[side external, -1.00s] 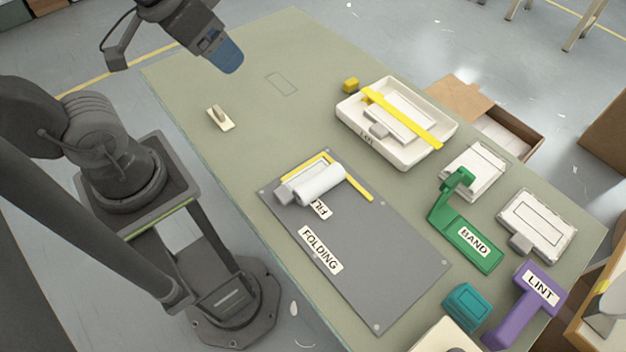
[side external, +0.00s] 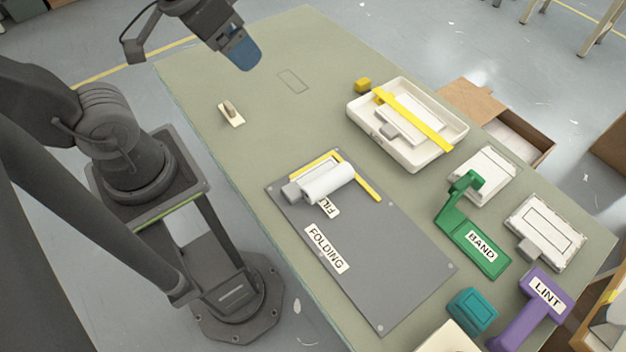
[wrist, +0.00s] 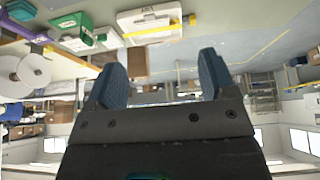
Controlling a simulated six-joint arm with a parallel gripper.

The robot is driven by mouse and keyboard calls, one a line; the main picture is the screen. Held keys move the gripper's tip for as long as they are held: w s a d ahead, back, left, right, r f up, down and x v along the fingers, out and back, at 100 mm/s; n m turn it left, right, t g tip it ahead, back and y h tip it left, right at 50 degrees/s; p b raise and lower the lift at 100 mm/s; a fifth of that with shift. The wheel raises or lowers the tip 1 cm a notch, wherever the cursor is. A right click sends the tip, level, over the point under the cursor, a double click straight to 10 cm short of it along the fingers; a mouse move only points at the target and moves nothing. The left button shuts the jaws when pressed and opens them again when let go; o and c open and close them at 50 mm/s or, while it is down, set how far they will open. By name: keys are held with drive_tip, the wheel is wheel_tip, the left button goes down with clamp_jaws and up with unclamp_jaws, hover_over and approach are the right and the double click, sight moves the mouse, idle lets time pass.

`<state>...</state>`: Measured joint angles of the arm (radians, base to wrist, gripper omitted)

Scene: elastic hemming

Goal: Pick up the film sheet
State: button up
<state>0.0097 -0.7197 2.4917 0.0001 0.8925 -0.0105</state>
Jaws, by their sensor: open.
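A label reading "FIL", partly covered, lies on the grey folding board (side external: 395,270) in the side view. A white rolled piece (side external: 328,183) lies across the label's upper end, with a small grey block at its left end. I cannot tell whether this roll is the film sheet or only rests on it. My gripper (side external: 244,54) is high over the far left part of the table, well away from the board. In the wrist view my gripper (wrist: 160,64) has its blue fingers spread wide with nothing between them.
A yellow corner guide (side external: 368,188) edges the roll. A white tray (side external: 392,156) with a yellow strip stands behind the board. A green band holder (side external: 482,245), purple lint tool (side external: 530,310) and teal block (side external: 472,311) are at right. A cream piece (side external: 231,115) sits at left.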

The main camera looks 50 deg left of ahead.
drive_tip(key=w+d+f+g, duration=0.3)
drive_tip(key=w+d+f, duration=0.2)
drive_tip(key=w+f, duration=0.25)
drive_tip(key=g, duration=0.2)
approach(320, 182)
drive_tip(key=f, duration=0.5)
drive_tip(key=shift+w+a+f, duration=0.1)
drive_tip(key=shift+a, duration=0.15)
drive_tip(key=shift+d+f, duration=0.15)
drive_tip(key=shift+f, duration=1.3)
drive_tip(key=shift+d+f, duration=0.1)
drive_tip(key=shift+f, duration=1.35)
drive_tip(key=c, duration=1.2)
